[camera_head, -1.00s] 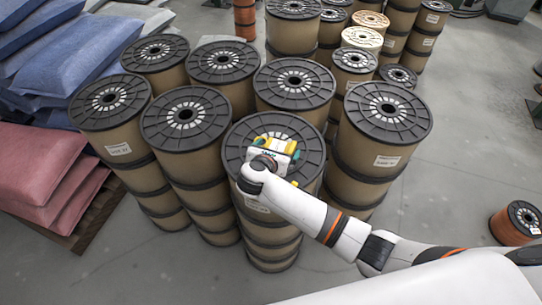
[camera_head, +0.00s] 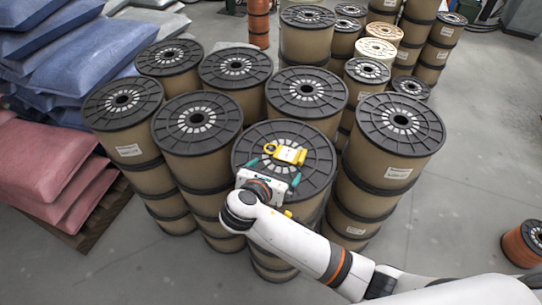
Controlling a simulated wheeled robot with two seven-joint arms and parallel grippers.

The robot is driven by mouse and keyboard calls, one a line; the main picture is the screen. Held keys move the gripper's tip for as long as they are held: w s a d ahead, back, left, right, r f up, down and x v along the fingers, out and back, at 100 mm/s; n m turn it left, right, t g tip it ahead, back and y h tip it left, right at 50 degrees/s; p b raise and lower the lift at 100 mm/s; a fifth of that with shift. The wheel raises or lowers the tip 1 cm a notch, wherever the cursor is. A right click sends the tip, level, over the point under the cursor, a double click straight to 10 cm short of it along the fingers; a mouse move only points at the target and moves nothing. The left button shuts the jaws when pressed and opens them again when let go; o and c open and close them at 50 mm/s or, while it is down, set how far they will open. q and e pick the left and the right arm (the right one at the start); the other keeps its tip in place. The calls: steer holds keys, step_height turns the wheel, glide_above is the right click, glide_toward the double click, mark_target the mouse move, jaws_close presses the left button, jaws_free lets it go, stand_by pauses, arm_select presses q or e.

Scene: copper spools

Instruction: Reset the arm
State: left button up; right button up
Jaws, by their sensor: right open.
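My right arm comes in from the lower right, and its gripper (camera_head: 281,175) is over the front middle spool stack (camera_head: 318,160). Its two green-tipped fingers are spread apart and hold nothing. A small yellow device (camera_head: 292,155) with a white label and a ring at its left end lies on the black top flange of that stack, just beyond the fingertips. It looks apart from the fingers. My left gripper is not in view.
Tall spool stacks stand close on the left (camera_head: 197,125), behind (camera_head: 306,92) and on the right (camera_head: 395,125). Blue sacks (camera_head: 85,75) and pink sacks (camera_head: 45,165) are piled at left. A copper spool (camera_head: 525,243) lies on the floor at right. The floor between is free.

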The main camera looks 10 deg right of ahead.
steer(key=s+f+m+g, duration=0.1)
steer(key=s+m, duration=0.1)
steer(key=s+d+f+m+g+y, duration=0.1)
steer(key=s+f+m, duration=0.1)
steer(key=s+d+f+m+g+y, duration=0.1)
steer(key=s+m, duration=0.1)
steer(key=shift+d+f+m, duration=0.25)
steer(key=shift+f+m, duration=0.05)
steer(key=shift+m, duration=0.1)
steer(key=s+d+m+g+y, duration=0.2)
steer(key=s+d+m+y, duration=0.15)
steer(key=s+m, duration=0.6)
steer(key=s+d+m+g+y, duration=0.2)
steer(key=s+d+m, duration=0.3)
steer(key=s+m, duration=0.5)
step_height(320, 180, down, 28)
steer(key=w+g+b, duration=0.1)
steer(key=b, duration=0.2)
steer(key=s+d+f+g+b, duration=0.1)
steer(key=s+d+f+b, duration=0.1)
steer(key=s+f, duration=1.5)
step_height(320, 180, down, 3)
steer(key=shift+d+f+h, duration=0.1)
steer(key=shift+d+h, duration=0.25)
steer(key=shift+d, duration=0.1)
